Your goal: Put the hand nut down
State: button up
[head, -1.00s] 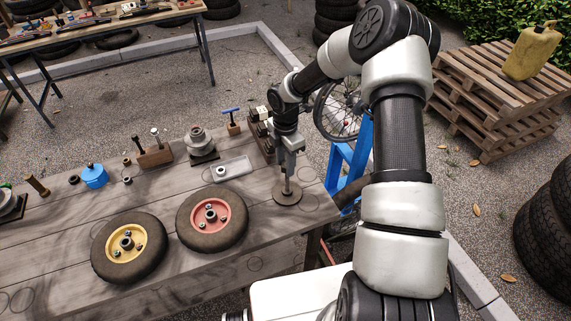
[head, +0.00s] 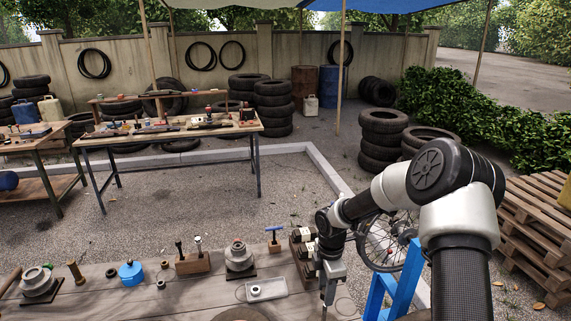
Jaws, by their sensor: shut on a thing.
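My gripper (head: 327,297) points down over the right end of the near workbench (head: 205,300), at the bottom edge of the head view. Its jaws are shut on what I take to be the hand nut. The nut is too small and too close to the frame's lower edge to make out. The round disc with an upright rod, seen below the gripper earlier, is now out of view. A pale shallow tray (head: 277,287) with a small ring-shaped part (head: 256,291) lies left of the gripper.
Dark blocks (head: 302,250) are close beside my arm. A blue frame (head: 408,280) and a spoked wheel (head: 385,243) stand right.

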jog(key=s+r+m, duration=0.5)
jog(key=r+m, duration=0.3)
jog(key=m, duration=0.2)
jog(key=s+r+m, duration=0.5)
jog(key=r+m, duration=0.3)
jog(key=m, duration=0.2)
jog(key=shift+s+d+r, duration=0.15)
jog(key=shift+r, duration=0.15)
